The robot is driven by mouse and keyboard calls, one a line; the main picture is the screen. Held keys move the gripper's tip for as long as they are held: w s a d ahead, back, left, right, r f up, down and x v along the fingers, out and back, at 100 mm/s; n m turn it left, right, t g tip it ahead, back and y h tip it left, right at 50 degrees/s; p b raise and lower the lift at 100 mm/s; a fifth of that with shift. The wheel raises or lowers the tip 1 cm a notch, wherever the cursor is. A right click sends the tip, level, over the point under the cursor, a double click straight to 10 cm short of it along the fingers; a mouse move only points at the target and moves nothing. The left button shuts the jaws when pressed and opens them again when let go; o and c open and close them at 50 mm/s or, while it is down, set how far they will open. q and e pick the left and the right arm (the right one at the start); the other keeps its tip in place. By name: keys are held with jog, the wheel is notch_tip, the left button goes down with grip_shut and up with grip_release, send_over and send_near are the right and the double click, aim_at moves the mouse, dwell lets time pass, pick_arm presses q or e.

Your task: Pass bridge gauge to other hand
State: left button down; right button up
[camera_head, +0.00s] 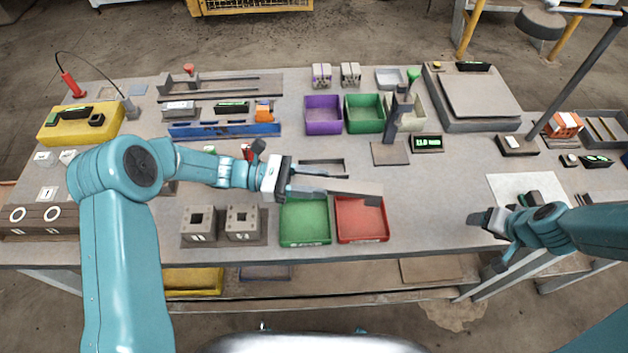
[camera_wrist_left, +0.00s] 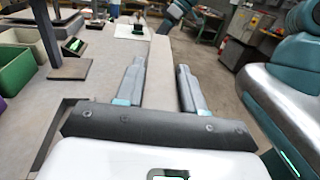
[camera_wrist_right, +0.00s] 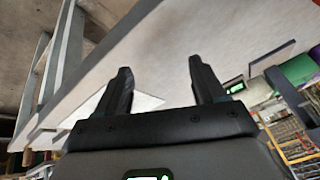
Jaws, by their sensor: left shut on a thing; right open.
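My left gripper (camera_head: 308,183) is above the near middle of the table, its fingers pointing right. It is shut on the bridge gauge (camera_head: 352,187), a flat grey-brown bar that reaches right past the fingertips, above the rear edges of the green and red trays. In the left wrist view the fingers (camera_wrist_left: 158,65) stand apart with a pale strip between them; I cannot tell gauge from table there. My right gripper (camera_head: 480,240) is open and empty at the table's front right edge, pointing left, clear of the gauge. Its parted fingers show in the right wrist view (camera_wrist_right: 158,75).
A green tray (camera_head: 305,240) and a red tray (camera_head: 361,238) lie below the gauge. Two hollow blocks (camera_head: 220,223) stand left of them. A dark stand (camera_head: 390,152) and a small display (camera_head: 427,144) are behind. The table between the red tray and my right gripper is clear.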

jog(key=s+a+f+m+g+y, duration=0.15)
jog(key=s+f+m, duration=0.25)
jog(key=s, duration=0.4)
jog(key=s+a+f+n+g, duration=0.1)
jog(key=a+f+n, duration=0.1)
jog(key=a, duration=0.6)
jog(key=s+a+f+n+g+y, duration=0.1)
jog(key=a+f, duration=0.3)
jog(key=a, duration=0.5)
jog(key=s+a+f+n+g+y, duration=0.1)
jog(key=s+a+f+n, duration=0.2)
jog(key=a, duration=0.5)
jog(key=shift+s+a+f+n, duration=0.25)
jog(key=shift+f+n, duration=0.15)
jog(key=shift+f, duration=0.2)
jog(key=shift+w, duration=0.1)
